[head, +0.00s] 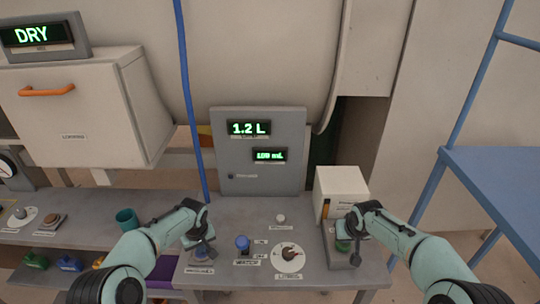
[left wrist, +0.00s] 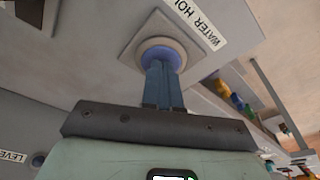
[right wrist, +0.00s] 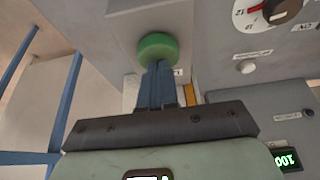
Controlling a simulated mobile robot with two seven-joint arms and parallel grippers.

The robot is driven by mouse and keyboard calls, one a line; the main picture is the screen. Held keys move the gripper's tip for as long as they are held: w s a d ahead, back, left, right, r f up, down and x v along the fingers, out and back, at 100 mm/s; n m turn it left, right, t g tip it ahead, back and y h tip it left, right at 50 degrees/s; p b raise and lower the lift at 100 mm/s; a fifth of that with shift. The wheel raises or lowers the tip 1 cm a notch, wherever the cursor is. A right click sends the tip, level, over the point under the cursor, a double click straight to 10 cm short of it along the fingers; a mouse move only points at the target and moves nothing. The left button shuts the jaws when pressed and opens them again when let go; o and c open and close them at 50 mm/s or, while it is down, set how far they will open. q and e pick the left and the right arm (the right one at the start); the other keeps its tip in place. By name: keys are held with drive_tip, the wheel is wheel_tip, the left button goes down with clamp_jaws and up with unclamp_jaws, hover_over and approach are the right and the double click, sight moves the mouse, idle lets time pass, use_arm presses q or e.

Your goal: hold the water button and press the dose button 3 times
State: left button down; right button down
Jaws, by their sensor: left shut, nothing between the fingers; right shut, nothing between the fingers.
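The water button is a blue round button (left wrist: 158,54) on a pale plate marked WATER HOLD, in the left wrist view. My left gripper (left wrist: 162,76) is shut and empty, its fingertips at the button's face, apparently touching it. In the head view my left gripper (head: 203,246) hides most of that button. A green round button (right wrist: 157,48), apparently the dose button, shows in the right wrist view. My right gripper (right wrist: 157,70) is shut and empty, its fingertips at the green button; I cannot tell whether it is pressed. The green button also shows partly in the head view (head: 343,246).
A grey panel (head: 290,180) has displays reading 1.2 L (head: 249,128) and apparently 100 mL (head: 270,155). A blue knob (head: 243,243), a white button (head: 281,218) and a dial (head: 289,257) lie between my grippers. A white box (head: 341,187) stands behind my right gripper. A display reads DRY (head: 38,34).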

drive_tip(key=shift+f, duration=0.1)
idle(0.5)
drive_tip(key=shift+r, duration=1.5)
drive_tip(key=shift+f, duration=1.55)
drive_tip(key=shift+r, duration=1.65)
wheel_tip(320, 180, up, 5)
drive_tip(key=shift+f, duration=0.1)
